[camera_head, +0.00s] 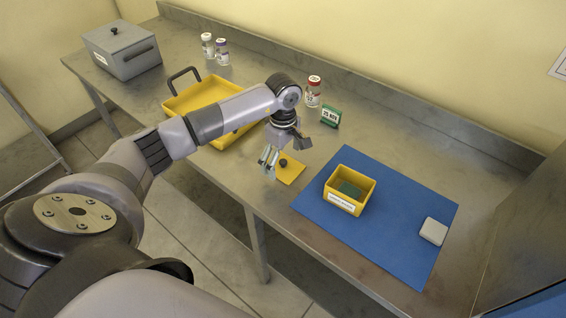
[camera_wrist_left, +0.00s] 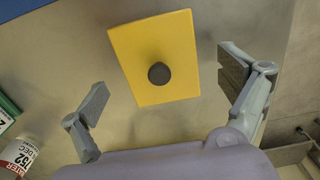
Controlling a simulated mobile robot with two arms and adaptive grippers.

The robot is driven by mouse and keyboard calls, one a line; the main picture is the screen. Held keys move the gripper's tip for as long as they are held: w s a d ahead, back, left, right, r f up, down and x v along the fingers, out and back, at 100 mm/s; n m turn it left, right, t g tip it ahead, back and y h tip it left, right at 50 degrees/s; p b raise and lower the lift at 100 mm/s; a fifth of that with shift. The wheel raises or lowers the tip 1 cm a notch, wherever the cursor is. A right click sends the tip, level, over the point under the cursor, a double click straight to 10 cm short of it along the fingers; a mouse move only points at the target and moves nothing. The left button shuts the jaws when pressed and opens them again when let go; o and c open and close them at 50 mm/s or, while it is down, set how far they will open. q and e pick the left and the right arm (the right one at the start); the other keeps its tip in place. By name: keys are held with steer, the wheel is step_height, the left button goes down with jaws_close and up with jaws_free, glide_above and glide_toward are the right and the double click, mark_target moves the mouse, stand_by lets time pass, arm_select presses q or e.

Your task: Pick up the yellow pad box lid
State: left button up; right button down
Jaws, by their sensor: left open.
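The yellow pad box lid (camera_head: 291,173) lies flat on the metal table, left of the blue mat. It is a flat rectangle with a dark round knob in its middle. In the left wrist view the lid (camera_wrist_left: 152,90) shows whole, with its knob between and ahead of the fingers. My left gripper (camera_head: 269,162) is above the table beside the lid, on its left in the head view. Its fingers are open and empty, spread wide in the left wrist view (camera_wrist_left: 165,92). The yellow pad box (camera_head: 350,190) stands open on the mat with something green inside. My right gripper is not in view.
A blue mat (camera_head: 400,220) holds the box and a small white block (camera_head: 433,231). A yellow tray (camera_head: 190,98) with a handle, a grey lidded box (camera_head: 122,52), several bottles, one red-capped (camera_head: 313,91), and a green box (camera_head: 331,117) stand farther back.

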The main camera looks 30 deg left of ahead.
arm_select(q)
steer(key=shift+f, duration=0.45)
steer(key=shift+s, duration=0.1)
steer(key=c, duration=1.9)
steer(key=shift+c, duration=0.2)
